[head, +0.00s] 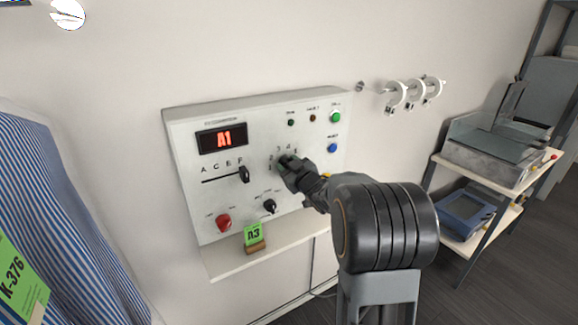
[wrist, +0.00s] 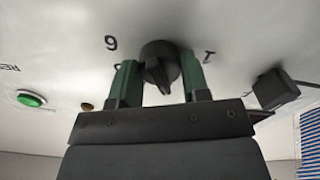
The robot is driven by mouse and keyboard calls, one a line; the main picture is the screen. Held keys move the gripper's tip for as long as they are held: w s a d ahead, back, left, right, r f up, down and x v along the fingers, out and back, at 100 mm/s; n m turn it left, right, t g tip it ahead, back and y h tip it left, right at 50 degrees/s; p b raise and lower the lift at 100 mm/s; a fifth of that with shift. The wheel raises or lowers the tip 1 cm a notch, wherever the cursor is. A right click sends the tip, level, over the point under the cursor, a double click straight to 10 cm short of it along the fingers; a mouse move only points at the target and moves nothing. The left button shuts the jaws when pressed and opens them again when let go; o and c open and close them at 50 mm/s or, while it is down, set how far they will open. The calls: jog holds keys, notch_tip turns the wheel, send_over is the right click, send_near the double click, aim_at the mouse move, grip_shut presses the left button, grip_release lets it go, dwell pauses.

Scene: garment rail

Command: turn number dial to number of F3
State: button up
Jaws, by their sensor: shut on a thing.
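The number dial (wrist: 160,62) is a round black knob with a raised ridge. In the wrist view it sits between my gripper's two green fingers (wrist: 158,78), and its ridge points toward the bottom of the picture. Digits stand around it. In the head view my gripper (head: 286,161) is at the dial on the white control panel (head: 190,130) and hides most of the dial. The red display (head: 222,138) reads A1. A black slider knob (head: 244,174) stands at the right end of the letter slot, near F. A green tag (head: 254,233) seems to read A3.
A red knob (head: 223,222) and a black switch (head: 269,206) are low on the panel. Green (head: 335,118) and blue (head: 333,147) buttons are at its right. A ledge (head: 275,252) juts out below. Striped cloth (head: 75,200) hangs at left; a shelf cart (head: 500,165) stands at right.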

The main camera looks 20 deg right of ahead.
jog(key=shift+m, duration=1.1)
jog(key=o, duration=0.9)
jog(key=s, duration=0.4)
jog(key=s+d+b, duration=0.1)
jog(key=s, duration=0.4)
jog(key=s+b, duration=0.1)
jog(key=s, duration=0.3)
jog(key=shift+s+d, duration=0.3)
jog(key=shift+s, duration=0.05)
